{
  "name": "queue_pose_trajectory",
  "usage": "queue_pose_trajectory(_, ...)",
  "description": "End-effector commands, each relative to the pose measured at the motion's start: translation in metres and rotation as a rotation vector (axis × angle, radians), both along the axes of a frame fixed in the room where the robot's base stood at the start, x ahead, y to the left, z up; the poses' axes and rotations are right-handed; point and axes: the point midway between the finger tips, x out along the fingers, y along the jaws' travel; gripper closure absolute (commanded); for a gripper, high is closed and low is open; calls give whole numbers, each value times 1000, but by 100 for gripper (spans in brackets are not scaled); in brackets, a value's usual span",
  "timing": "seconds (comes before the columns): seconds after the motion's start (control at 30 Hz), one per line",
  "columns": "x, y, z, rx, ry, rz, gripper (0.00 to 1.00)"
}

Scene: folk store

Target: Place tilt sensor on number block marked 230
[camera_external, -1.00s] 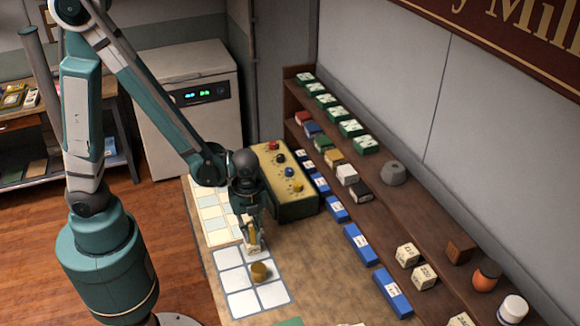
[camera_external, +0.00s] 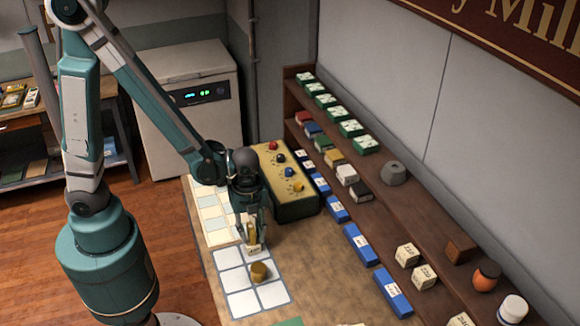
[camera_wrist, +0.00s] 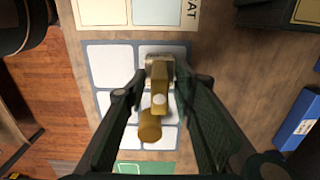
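A brass-yellow piece, apparently the tilt sensor (camera_wrist: 160,98), is between the fingers of my gripper (camera_wrist: 159,78). It is upright over a small pale block (camera_external: 254,250) and seems to rest on it. The block sits at the far edge of the white grid mat; its number is too small to read. My gripper (camera_external: 254,238) points down around the yellow piece. In the wrist view its two fingers stand apart with gaps on both sides of the piece, so it looks open. A short brass cylinder (camera_external: 260,271) stands on the mat, just nearer than the block.
The white grid mat (camera_external: 240,301) lies on the bench. A yellow control box (camera_external: 295,208) with coloured knobs stands behind my gripper. A wooden shelf (camera_external: 372,220) on the right holds blue boxes, pale number blocks (camera_external: 407,255) and jars.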

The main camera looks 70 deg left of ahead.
Motion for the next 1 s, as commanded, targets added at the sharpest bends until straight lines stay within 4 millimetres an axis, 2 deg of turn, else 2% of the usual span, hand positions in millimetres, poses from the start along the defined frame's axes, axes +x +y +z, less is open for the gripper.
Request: queue_pose_trajectory(1.0,-1,0,97,0,0,0,74)
